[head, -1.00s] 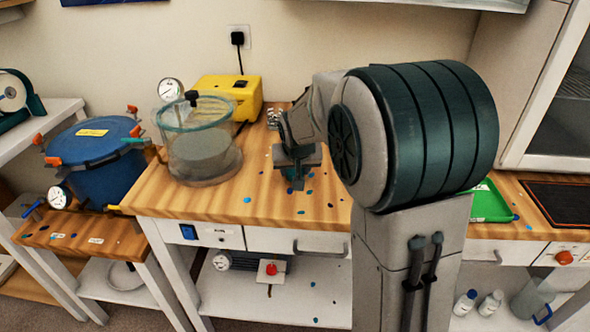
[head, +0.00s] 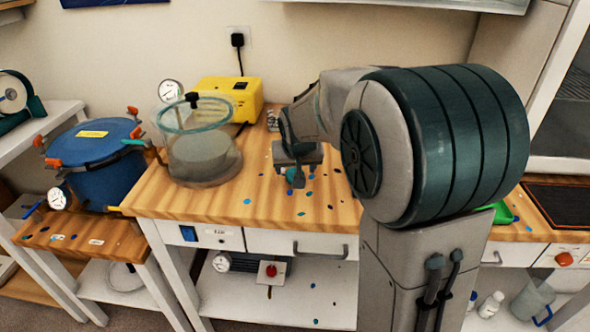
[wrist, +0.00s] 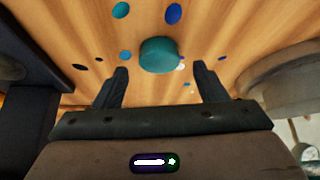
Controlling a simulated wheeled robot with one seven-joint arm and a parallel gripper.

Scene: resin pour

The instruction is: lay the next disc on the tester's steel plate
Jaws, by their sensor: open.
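A teal disc (wrist: 160,55), thick and round, stands on the wooden worktop in the wrist view, just beyond and between my fingertips. My gripper (wrist: 160,80) is open, with one finger to each side of the disc's near side and nothing held. In the head view my gripper (head: 297,172) is low over the bench, right of the glass chamber; a bit of teal shows beneath it, but I cannot tell disc from fingertip there. I cannot make out the tester or its steel plate in either view; my arm hides part of the bench.
Flat blue, teal and dark spots dot the worktop (head: 255,205). A clear round chamber (head: 203,150) and a yellow box (head: 228,93) stand left of my gripper. A blue pot (head: 97,172) is further left. A green tray (head: 503,213) peeks out behind my arm.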

